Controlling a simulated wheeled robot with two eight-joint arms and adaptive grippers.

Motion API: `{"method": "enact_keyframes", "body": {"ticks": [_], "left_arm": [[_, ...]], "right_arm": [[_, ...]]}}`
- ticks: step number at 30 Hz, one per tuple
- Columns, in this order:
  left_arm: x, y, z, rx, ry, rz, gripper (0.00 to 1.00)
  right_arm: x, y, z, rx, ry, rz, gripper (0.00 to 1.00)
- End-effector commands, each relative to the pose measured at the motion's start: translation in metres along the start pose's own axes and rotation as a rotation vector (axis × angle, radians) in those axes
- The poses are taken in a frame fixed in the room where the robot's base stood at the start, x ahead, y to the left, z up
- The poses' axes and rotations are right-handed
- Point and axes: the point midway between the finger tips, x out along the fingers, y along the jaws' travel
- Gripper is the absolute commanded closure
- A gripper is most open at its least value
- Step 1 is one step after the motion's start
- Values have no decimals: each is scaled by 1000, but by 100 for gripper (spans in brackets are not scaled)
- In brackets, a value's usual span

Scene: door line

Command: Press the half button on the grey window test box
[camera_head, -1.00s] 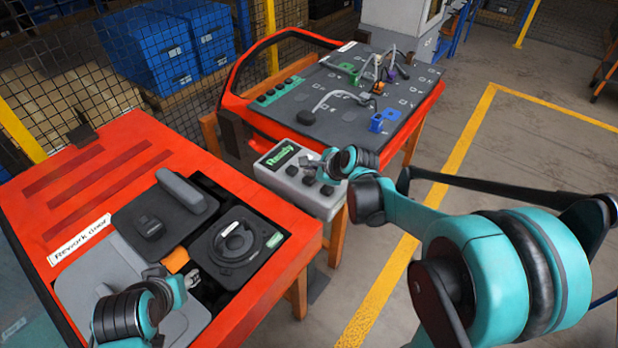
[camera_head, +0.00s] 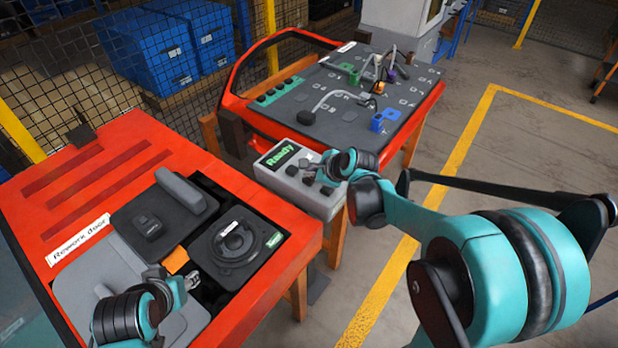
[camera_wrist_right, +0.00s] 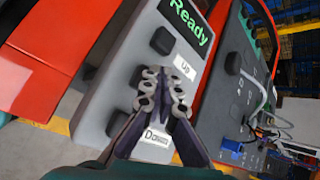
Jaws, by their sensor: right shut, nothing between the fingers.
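The grey window test box (camera_head: 322,207) stands between the two red doors, its green display (camera_head: 280,157) reading "Ready". In the right wrist view, its face (camera_wrist_right: 120,75) carries dark buttons, an "Up" label (camera_wrist_right: 184,68) and a "Down" label (camera_wrist_right: 157,138). No "half" label is readable; my fingers cover the middle of the face. My right gripper (camera_wrist_right: 162,88) is shut and empty, its fingertips over the face between these labels. Contact cannot be told. In the head view it is at the box's right side (camera_head: 320,170). My left gripper (camera_head: 188,281) is over the rework door; its jaw opening is unclear.
The red rework door (camera_head: 110,170) lies at the left with dark parts and an orange piece (camera_head: 176,260). Behind the box, another red door (camera_head: 425,105) carries cables, clips and a blue block (camera_head: 378,123). Floor (camera_head: 480,150) to the right is open.

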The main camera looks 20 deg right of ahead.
Motion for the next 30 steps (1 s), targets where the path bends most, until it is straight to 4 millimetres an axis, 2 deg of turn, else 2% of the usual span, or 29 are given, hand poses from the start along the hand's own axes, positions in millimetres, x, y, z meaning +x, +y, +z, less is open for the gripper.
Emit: {"method": "enact_keyframes", "body": {"ticks": [30], "left_arm": [[8, 0, 6, 0, 0, 0, 60]], "right_arm": [[8, 6, -6, 0, 0, 0, 100]]}}
